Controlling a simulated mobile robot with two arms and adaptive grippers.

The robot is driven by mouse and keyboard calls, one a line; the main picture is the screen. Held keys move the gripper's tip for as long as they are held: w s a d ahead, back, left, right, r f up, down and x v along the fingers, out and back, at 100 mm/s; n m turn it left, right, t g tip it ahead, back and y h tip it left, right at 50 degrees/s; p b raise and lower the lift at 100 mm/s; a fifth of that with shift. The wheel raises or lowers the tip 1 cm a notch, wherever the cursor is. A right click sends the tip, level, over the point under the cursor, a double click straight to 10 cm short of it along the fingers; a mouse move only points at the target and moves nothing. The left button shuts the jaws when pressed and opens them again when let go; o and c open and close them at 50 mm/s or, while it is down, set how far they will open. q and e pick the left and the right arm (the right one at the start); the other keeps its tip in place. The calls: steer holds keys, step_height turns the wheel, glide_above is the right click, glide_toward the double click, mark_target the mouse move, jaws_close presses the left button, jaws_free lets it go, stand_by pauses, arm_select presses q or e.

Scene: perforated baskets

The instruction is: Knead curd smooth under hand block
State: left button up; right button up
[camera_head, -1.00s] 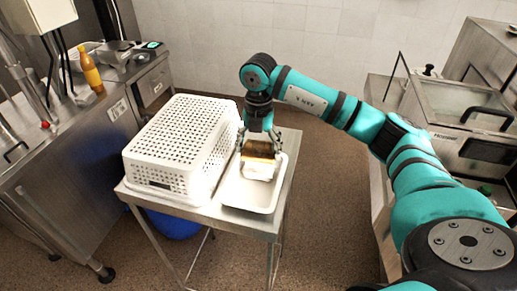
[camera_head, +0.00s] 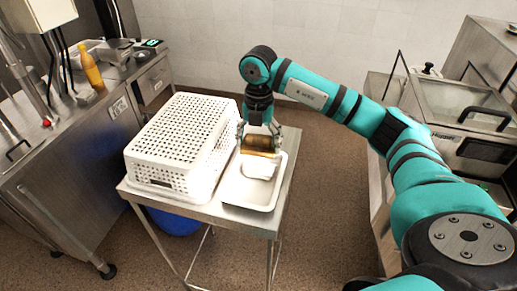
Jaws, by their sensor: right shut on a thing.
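The hand block (camera_head: 259,143) is a brown wooden piece. My right gripper (camera_head: 258,136) is shut on it, above the white tray. The white curd (camera_head: 260,168) lies in the tray, just below and in front of the block; I cannot tell whether the two touch. The shallow white tray (camera_head: 236,200) stands on the right part of a small steel table. The block and gripper partly hide the curd's back edge. My left gripper is not in view.
An upturned white perforated basket (camera_head: 185,145) stands close left of the tray on the steel table (camera_head: 270,222). A steel counter with an orange bottle (camera_head: 91,72) is at the left. A steel machine (camera_head: 470,110) stands at the right.

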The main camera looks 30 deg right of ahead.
mark_target(259, 166)
steer(key=shift+f+b, duration=1.8)
steer(key=shift+f, duration=0.95)
steer(key=shift+f+b, duration=0.4)
steer(key=shift+f, duration=0.15)
steer(key=shift+r+p, duration=0.75)
steer(key=shift+r, duration=0.2)
steer(key=shift+r+p, duration=1.7)
steer(key=shift+r, duration=0.95)
steer(key=shift+f, duration=0.1)
